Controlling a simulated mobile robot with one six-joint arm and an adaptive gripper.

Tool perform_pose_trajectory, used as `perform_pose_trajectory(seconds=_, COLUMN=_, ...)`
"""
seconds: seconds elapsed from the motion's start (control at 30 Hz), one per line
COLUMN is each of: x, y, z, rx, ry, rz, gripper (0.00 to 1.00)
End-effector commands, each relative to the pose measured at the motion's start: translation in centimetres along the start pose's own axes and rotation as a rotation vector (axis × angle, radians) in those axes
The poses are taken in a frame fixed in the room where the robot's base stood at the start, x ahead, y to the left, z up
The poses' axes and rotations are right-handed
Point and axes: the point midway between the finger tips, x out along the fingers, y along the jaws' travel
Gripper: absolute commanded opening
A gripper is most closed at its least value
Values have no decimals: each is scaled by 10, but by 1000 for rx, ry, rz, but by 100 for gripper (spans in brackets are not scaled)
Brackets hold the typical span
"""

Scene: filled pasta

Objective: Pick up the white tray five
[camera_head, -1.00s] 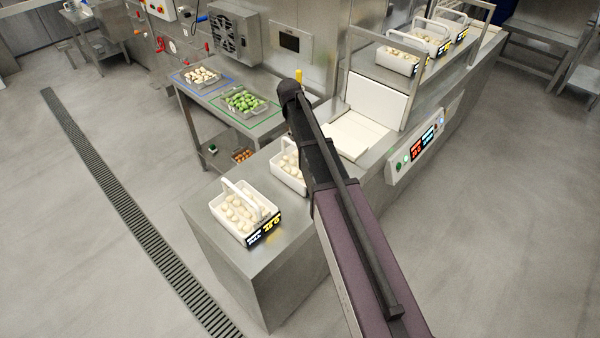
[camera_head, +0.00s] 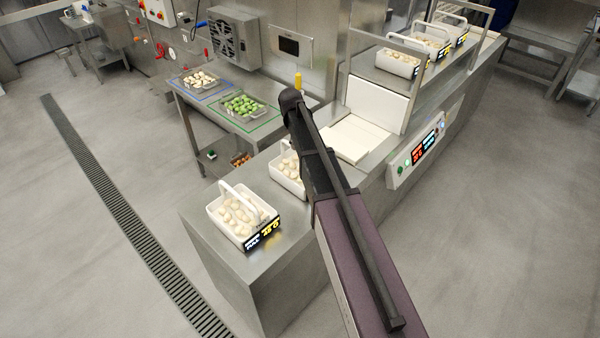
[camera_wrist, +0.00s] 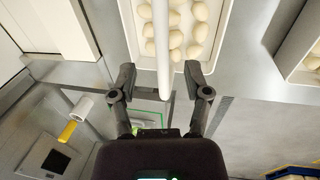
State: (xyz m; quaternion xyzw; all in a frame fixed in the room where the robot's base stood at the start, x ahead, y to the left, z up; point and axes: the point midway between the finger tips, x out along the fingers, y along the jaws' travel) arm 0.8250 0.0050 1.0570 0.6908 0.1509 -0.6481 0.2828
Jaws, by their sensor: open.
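A white tray (camera_wrist: 134,25) with a raised bar handle (camera_wrist: 161,45) holds several pale filled pasta pieces in the wrist view. My gripper (camera_wrist: 160,74) is open, its two fingers apart on either side of the handle's near end in the picture; I cannot tell whether the handle lies at finger depth. In the head view, one white tray (camera_head: 278,177) on the steel counter is partly hidden by my arm. Another white tray (camera_head: 214,212) with pasta and a lit label stands at the counter's near end. No number five is readable, and my gripper is hidden there.
Another tray (camera_wrist: 287,68) lies to the right in the wrist view. White scale-like plates (camera_head: 352,140) sit farther along the counter (camera_head: 215,258). Several white trays stand on a raised shelf at upper right. A side table (camera_head: 232,122) holds green and pale food trays.

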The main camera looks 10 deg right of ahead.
Motion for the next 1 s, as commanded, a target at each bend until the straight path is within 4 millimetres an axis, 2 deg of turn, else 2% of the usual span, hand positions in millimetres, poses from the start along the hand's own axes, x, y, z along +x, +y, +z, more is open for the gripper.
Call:
perform_pose_trajectory(seconds=0.7, x=47, y=-3, z=4, rx=-1, ry=0, rz=0, gripper=62)
perform_pose_trajectory(seconds=1.0, x=52, y=-3, z=4, rx=-1, ry=0, rz=0, gripper=62)
